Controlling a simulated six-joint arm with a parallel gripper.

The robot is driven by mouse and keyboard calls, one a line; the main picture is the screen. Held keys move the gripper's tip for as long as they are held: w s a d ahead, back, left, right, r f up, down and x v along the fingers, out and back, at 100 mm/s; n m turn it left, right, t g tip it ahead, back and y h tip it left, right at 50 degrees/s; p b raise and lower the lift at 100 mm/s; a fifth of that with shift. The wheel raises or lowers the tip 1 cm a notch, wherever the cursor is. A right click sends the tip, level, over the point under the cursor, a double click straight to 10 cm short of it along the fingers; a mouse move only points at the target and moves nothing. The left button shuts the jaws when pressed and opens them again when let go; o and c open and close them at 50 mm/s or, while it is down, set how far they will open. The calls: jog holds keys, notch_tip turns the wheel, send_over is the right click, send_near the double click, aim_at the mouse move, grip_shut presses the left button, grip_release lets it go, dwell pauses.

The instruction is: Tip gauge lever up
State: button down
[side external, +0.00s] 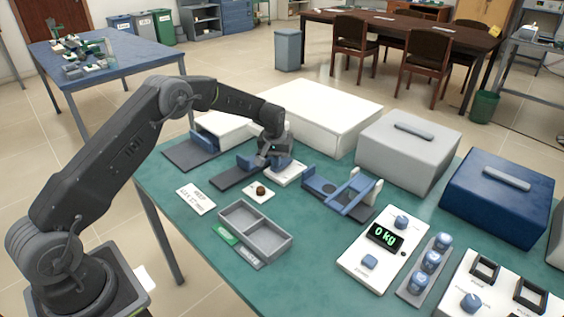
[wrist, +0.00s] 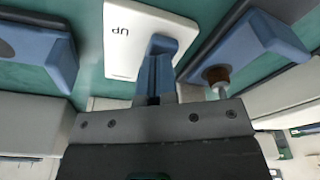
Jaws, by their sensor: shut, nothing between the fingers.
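The gauge lever (wrist: 157,68) is a blue bar on a white plate (wrist: 120,40) marked "UP", seen upside down in the wrist view. In the side view the white plate (side external: 292,174) lies mid-table, with the lever partly hidden behind my gripper (side external: 264,160). My gripper is shut and empty, pointing down close beside the lever. In the wrist view the lower end of the lever meets the grey edge of my gripper (wrist: 161,101). I cannot tell whether they touch.
A blue bracket (side external: 345,190) stands right of the plate. A grey tray (side external: 272,246), a small plate with a brown knob (side external: 260,189) and a "0 kg" scale panel (side external: 385,237) are nearer the front. A white box (side external: 325,110) stands behind. Green table shows between them.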

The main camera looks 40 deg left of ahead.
jog(key=shift+r, duration=3.5)
jog(key=s+d+r+m+t, duration=0.1)
jog(key=s+d+r, duration=0.3)
jog(key=s+r, duration=0.4)
jog(key=s+d+r+m+t, duration=0.15)
jog(key=s+d+r, duration=0.25)
jog(key=s+r, duration=0.5)
jog(key=s+d+m, duration=0.1)
jog(key=s+d, duration=0.1)
jog(key=s, duration=0.9)
jog(key=s+d+r+m+t, duration=0.1)
jog(key=s+d+m, duration=0.1)
jog(key=s, duration=0.9)
jog(key=shift+d+r+h, duration=0.3)
jog(key=shift+d+h, duration=0.1)
jog(key=shift+d, duration=0.35)
